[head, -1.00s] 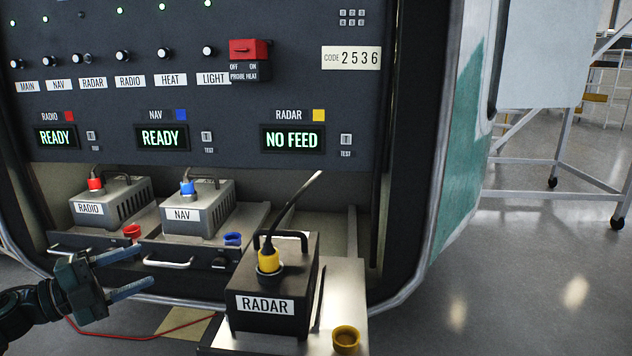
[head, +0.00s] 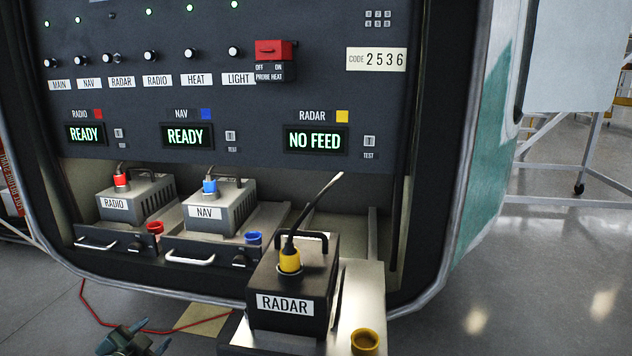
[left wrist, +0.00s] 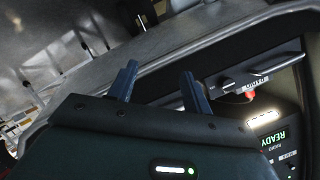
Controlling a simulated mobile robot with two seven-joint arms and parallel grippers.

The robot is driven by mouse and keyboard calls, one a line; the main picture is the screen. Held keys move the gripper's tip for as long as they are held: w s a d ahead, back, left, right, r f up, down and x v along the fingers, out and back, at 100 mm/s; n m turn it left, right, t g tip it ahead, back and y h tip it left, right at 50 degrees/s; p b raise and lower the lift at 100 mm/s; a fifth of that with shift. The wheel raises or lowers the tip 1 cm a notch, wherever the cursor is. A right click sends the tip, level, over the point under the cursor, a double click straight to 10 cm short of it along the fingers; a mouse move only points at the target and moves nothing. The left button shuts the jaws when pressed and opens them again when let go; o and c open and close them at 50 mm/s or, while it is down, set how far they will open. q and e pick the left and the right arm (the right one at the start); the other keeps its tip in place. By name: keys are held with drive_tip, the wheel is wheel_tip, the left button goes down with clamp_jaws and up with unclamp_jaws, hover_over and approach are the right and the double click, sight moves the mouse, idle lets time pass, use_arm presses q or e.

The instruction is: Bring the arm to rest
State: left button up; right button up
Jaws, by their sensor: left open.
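My left gripper (head: 150,345) is at the bottom edge of the head view, low and in front of the bay, mostly cut off by the frame. In the left wrist view its two fingers (left wrist: 158,85) are apart with nothing between them. It is clear of the units. My right gripper is not in view. The radar box (head: 292,285) stands on a pulled-out tray (head: 368,290), with a yellow plug (head: 289,261) and a black cable on its top.
The radio unit (head: 135,200) and nav unit (head: 218,206) sit in the bay with red and blue plugs. The panel above reads READY, READY and NO FEED (head: 315,140). A yellow cap (head: 365,341) lies on the tray. A red cable (head: 100,318) runs along the floor.

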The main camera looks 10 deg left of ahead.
use_arm(q)
drive_tip(key=s+d+f+n+g+h, duration=0.1)
drive_tip(key=s+d+f+h, duration=0.1)
drive_tip(key=s+d+f, duration=0.45)
drive_tip(key=s+d+f+g+h, duration=0.1)
drive_tip(key=s+d+f, duration=0.25)
drive_tip(key=d, duration=0.55)
drive_tip(key=s+d+r+n+g+h+p, duration=0.1)
drive_tip(key=s+d+n+h+p, duration=0.1)
drive_tip(key=s+d, duration=1)
drive_tip(key=shift+s+r+n+p, duration=0.3)
drive_tip(key=shift+s+n+p, duration=0.1)
drive_tip(key=shift+s+p, duration=0.05)
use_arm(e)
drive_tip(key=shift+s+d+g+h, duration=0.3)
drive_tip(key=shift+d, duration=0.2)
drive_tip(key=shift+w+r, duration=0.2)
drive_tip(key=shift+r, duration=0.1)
use_arm(q)
drive_tip(key=shift+c, duration=0.4)
